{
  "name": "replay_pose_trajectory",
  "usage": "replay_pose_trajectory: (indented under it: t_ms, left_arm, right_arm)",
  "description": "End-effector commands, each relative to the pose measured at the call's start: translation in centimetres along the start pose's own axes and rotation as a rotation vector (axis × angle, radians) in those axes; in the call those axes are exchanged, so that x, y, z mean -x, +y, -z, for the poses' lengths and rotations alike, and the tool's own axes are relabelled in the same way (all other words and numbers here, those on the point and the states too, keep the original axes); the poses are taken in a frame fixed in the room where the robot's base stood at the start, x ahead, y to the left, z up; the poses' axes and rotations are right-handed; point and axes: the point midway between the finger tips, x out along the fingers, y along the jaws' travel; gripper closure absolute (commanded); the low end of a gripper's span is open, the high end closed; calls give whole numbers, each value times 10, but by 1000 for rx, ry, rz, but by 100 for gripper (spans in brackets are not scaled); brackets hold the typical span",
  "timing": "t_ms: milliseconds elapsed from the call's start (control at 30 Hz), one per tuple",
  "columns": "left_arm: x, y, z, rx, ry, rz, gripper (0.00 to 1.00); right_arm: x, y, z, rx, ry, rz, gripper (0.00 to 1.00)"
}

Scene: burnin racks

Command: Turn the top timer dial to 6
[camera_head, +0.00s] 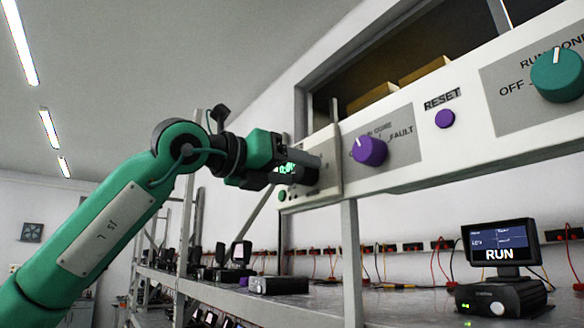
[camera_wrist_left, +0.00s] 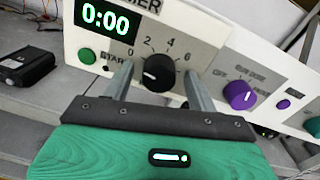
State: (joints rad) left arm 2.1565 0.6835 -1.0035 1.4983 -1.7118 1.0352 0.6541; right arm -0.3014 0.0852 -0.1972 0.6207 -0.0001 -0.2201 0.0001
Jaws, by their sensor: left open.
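The timer dial (camera_wrist_left: 157,73) is a black round knob on the grey timer plate (camera_wrist_left: 205,52), with 0, 2, 4 and 6 printed in an arc around it. Its white mark shows on its left side, not toward the 6. The green display (camera_wrist_left: 105,19) above left of it reads 0:00. My left gripper (camera_wrist_left: 157,70) is open, one finger on each side of the dial; I cannot tell whether they touch it. In the head view my left gripper (camera_head: 300,172) is at the panel's left end and hides the dial. My right gripper is in neither view.
A green START button (camera_wrist_left: 87,56) is left of the dial. To the right are a purple knob (camera_head: 370,151), a purple RESET button (camera_head: 445,119) and a teal knob (camera_head: 557,75). Below, a shelf holds a device with a RUN screen (camera_head: 497,243). A post (camera_head: 351,262) stands under the panel.

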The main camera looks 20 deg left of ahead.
Motion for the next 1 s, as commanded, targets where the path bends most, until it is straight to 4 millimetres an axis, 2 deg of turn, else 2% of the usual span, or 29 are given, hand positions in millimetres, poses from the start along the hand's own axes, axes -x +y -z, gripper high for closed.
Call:
replay_pose_trajectory:
  t_ms: [67, 200, 300, 667, 1000]
  left_arm:
    - [0, 0, 0, 0, 0, 0, 44]
    - [0, 0, 0, 0, 0, 0, 71]
    - [0, 0, 0, 0, 0, 0, 86]
    - [0, 0, 1, -57, -2, 0, 86]
    - [0, 0, 1, -305, -12, 2, 86]
  right_arm:
    - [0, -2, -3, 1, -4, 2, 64]
    - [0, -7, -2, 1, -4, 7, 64]
    - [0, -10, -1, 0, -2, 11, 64]
    - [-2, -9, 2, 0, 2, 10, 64]
    - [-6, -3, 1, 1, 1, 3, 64]
